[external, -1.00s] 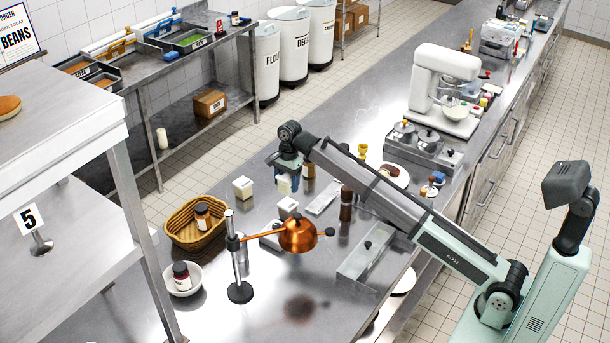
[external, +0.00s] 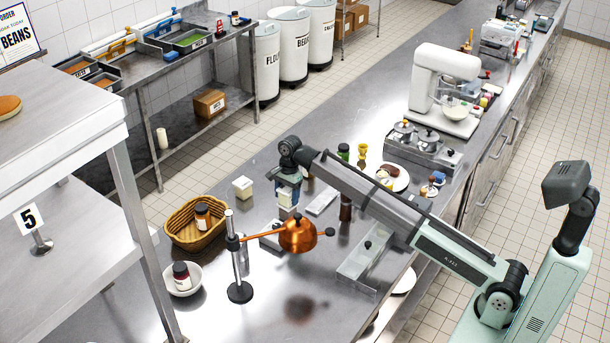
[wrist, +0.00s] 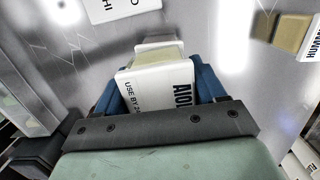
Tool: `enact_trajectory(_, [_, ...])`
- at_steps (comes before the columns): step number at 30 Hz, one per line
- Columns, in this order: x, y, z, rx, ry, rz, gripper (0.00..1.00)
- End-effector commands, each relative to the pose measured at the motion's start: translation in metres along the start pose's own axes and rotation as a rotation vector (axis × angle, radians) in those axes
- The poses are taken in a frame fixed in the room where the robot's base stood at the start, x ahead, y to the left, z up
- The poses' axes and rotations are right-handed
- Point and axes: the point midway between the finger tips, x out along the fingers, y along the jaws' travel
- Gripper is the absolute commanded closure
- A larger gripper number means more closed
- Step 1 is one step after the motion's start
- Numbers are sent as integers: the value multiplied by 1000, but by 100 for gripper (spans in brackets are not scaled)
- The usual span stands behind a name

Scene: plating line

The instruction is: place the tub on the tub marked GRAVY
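My gripper (external: 288,186) is shut on a white tub (external: 286,198) at the middle of the steel counter. In the wrist view the blue fingers of my gripper (wrist: 155,88) clasp the sides of this tub (wrist: 150,88), whose label reads AIOLI. Just beyond it a pale tub (wrist: 160,45) partly shows; its marking is hidden. In the external view the held tub is over or against that tub's place, and I cannot tell whether they touch. No GRAVY marking is readable.
Another white tub (external: 242,187) stands to the left, by a wicker basket (external: 196,230). In the wrist view a tub at the right (wrist: 290,32) reads HUMM. A pepper mill (external: 346,206) and clear-sided container (external: 364,255) stand right.

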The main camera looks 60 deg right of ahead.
Motion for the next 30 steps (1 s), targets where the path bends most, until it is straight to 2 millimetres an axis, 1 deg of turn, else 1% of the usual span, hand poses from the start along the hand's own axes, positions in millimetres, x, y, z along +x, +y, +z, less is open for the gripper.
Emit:
enact_trajectory(1, [0,0,0,0,0,0,25])
enact_trajectory(7, [0,0,0,0,0,0,6])
enact_trajectory(14, [-1,0,0,0,0,0,6])
enact_trajectory(17, [-4,0,0,0,0,0,6])
enact_trajectory(20, [-14,-1,0,0,0,0,6])
enact_trajectory(22, [-25,-1,0,0,0,-2,6])
enact_trajectory(30, [-76,-2,1,0,0,-1,6])
